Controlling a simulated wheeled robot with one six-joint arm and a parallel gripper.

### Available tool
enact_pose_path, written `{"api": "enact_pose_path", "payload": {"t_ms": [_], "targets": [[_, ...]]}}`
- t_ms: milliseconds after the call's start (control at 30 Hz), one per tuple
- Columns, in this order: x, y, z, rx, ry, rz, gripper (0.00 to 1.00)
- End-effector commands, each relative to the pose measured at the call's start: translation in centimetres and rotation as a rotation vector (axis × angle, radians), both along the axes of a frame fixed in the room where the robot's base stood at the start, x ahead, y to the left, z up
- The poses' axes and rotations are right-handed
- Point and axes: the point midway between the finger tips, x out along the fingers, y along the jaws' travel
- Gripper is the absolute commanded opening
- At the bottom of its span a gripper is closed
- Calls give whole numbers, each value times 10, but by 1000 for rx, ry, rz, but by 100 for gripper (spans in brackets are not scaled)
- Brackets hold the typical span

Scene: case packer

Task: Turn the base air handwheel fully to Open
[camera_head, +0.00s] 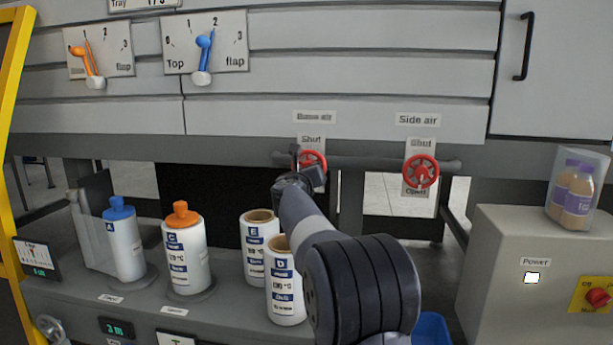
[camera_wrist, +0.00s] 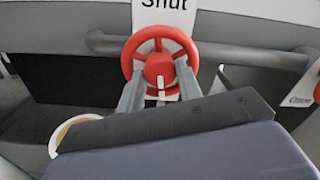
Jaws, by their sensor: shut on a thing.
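The base air handwheel (camera_head: 313,158) is a red wheel under the "Base air" label (camera_head: 314,117), with a "Shut" plate (camera_head: 311,139) above it. In the wrist view the red wheel (camera_wrist: 160,58) fills the upper middle, below the word "Shut" (camera_wrist: 164,6). My gripper (camera_head: 305,172) is at the wheel and hides its lower left part in the head view. In the wrist view my gripper's two grey fingers (camera_wrist: 160,92) reach the wheel's lower rim, one at each side, and are shut on it. A white mark shows below the hub. The lower plate of this wheel is hidden.
The side air handwheel (camera_head: 421,171), also red, is to the right on the same pipe (camera_head: 374,162). Bottles D (camera_head: 286,290) and E (camera_head: 256,262) stand on the shelf below left of the wheel. A grey power box (camera_head: 500,250) stands at the right.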

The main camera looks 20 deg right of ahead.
Motion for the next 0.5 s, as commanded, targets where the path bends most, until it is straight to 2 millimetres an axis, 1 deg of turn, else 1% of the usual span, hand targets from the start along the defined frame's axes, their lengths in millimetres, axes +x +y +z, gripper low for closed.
{"api": "enact_pose_path", "payload": {"t_ms": [33, 200, 500], "targets": [[0, 0, -2, 24, -15, 1, 11], [0, 0, -2, 87, -57, 1, 11], [0, 0, -1, 132, -88, 1, 11]]}}
